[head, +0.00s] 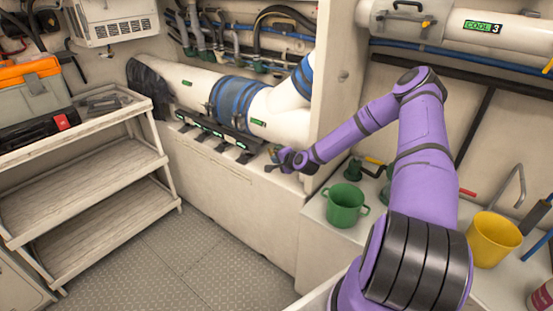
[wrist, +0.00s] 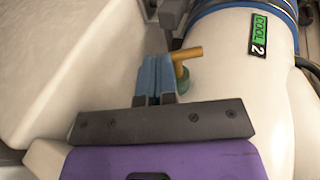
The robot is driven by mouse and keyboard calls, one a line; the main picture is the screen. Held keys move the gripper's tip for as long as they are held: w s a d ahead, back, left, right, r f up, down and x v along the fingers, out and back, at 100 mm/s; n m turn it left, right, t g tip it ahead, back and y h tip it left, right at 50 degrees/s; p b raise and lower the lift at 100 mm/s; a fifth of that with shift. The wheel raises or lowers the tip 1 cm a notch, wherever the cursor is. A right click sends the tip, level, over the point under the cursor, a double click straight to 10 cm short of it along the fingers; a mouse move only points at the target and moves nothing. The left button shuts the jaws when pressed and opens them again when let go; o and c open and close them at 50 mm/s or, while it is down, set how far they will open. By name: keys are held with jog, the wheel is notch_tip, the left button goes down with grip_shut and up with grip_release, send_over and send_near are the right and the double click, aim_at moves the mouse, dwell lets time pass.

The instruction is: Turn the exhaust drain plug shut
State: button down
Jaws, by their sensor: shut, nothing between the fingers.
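The drain plug has a brass handle (wrist: 188,53) on a green base (wrist: 183,82), low on the side of the white exhaust pipe (wrist: 222,65) in the wrist view. The pipe carries a green "COOL 2" label (wrist: 259,34). My gripper (wrist: 155,72) has its blue fingers shut together with nothing between them. They are just left of the brass handle, very close to it; I cannot tell whether they touch. In the head view my gripper (head: 272,155) is at the pipe's lower right end, and the plug is too small there to make out clearly.
A white partition (head: 333,90) stands right of the pipe. A green mug (head: 345,204) and a yellow mug (head: 493,238) stand on the right-hand bench below my arm. A shelf rack (head: 95,150) with a toolbox (head: 35,85) is at left. The grey floor (head: 190,255) is clear.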

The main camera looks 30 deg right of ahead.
jog(key=t, duration=0.1)
jog(key=f+t, duration=0.1)
jog(key=t, duration=0.1)
jog(key=shift+w+a+f+m+y, duration=0.1)
jog(key=shift+w+f+m+y, duration=0.1)
jog(key=shift+m+y, duration=0.15)
jog(key=shift+w+a+f+m+t+y, duration=0.15)
jog(key=shift+w+a+f+t, duration=0.1)
jog(key=shift+w+t, duration=0.5)
jog(key=shift+w+a+f+m+t, duration=0.2)
jog(key=shift+w+t, duration=0.3)
jog(key=shift+t, duration=0.4)
jog(key=shift+w+a+f+m+t+y, duration=0.1)
jog(key=shift+w+a+f+t, duration=0.15)
jog(key=shift+w+t, duration=0.5)
jog(key=shift+s, duration=0.1)
dwell(0.4)
